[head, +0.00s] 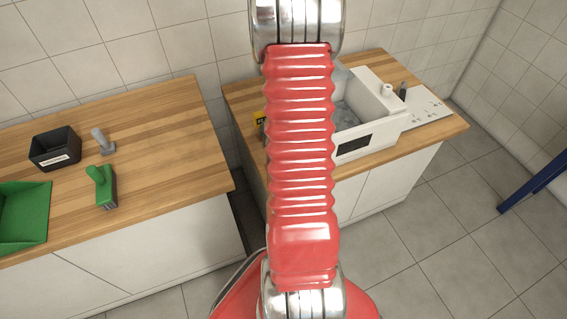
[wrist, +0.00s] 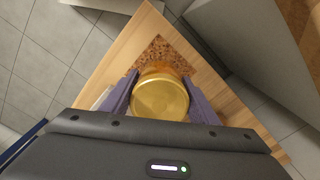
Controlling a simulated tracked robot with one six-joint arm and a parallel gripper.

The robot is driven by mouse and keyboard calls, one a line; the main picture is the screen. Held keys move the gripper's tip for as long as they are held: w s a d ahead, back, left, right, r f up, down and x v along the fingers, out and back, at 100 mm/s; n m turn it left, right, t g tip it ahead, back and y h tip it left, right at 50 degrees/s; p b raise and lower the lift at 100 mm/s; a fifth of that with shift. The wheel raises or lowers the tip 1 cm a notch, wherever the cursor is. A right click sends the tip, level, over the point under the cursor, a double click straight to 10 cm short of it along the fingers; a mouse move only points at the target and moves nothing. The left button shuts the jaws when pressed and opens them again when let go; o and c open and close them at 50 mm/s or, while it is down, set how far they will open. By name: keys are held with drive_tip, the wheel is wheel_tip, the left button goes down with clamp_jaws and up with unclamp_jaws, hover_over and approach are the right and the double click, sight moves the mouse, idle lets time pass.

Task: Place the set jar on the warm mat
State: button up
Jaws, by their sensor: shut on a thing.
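In the wrist view a jar with a round gold lid (wrist: 160,98) sits between the two purple-grey fingers of my gripper (wrist: 160,80), which are shut on its sides. The jar's amber side shows just beyond the lid. A speckled brown square mat (wrist: 158,48) lies on a wooden top beyond and partly behind the jar. I cannot tell whether the jar touches the mat or hangs above it. In the head view my own arm covers the middle, and the jar, the mat and my gripper do not show.
The wooden top (wrist: 103,75) ends in a corner, with floor tiles past its edges. In the head view a white basin unit (head: 375,115) stands on the right counter. The left counter holds a black bin (head: 55,150), a green brush (head: 103,187) and a green tray (head: 22,215).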

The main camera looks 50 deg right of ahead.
drive_tip(key=shift+f, duration=1.5)
drive_tip(key=o, duration=1.3)
drive_tip(key=shift+o, duration=0.2)
wheel_tip(320, 180, up, 12)
drive_tip(key=shift+r, duration=0.1)
